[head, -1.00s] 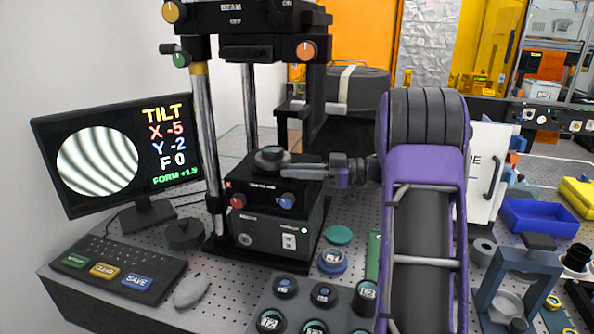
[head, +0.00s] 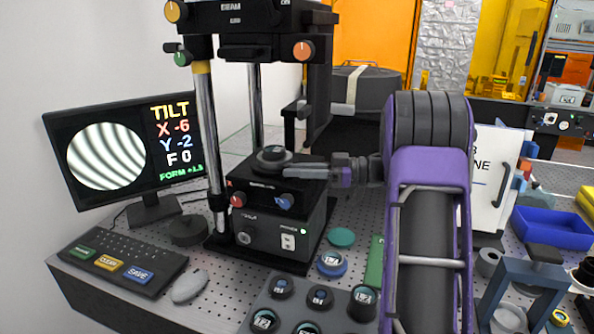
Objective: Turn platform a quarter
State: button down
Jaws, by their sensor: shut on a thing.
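The platform (head: 271,159), a low dark round piece with a small disc on top, sits on the black stage block of the interferometer. My gripper (head: 284,171) reaches in from the right, level, and is shut on the platform at its near right side. The fingers hide part of its edge. The stage block carries a red knob (head: 237,200) and a blue knob (head: 285,201) on its front. The monitor (head: 122,150) shows curved slanting fringes and reads TILT X -6, Y -2, F 0.
A chrome post (head: 208,130) stands just left of the stage, under the overhead head with its orange knob (head: 304,50). A keyboard (head: 117,262) and mouse (head: 189,287) lie front left. A tray of round dark parts (head: 262,302) stands in front.

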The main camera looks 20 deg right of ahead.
jog(key=shift+w+r, duration=0.1)
jog(key=shift+r, duration=0.05)
jog(key=c, duration=1.1)
grip_release()
jog(key=v, duration=1.7)
jog(key=shift+d, duration=0.25)
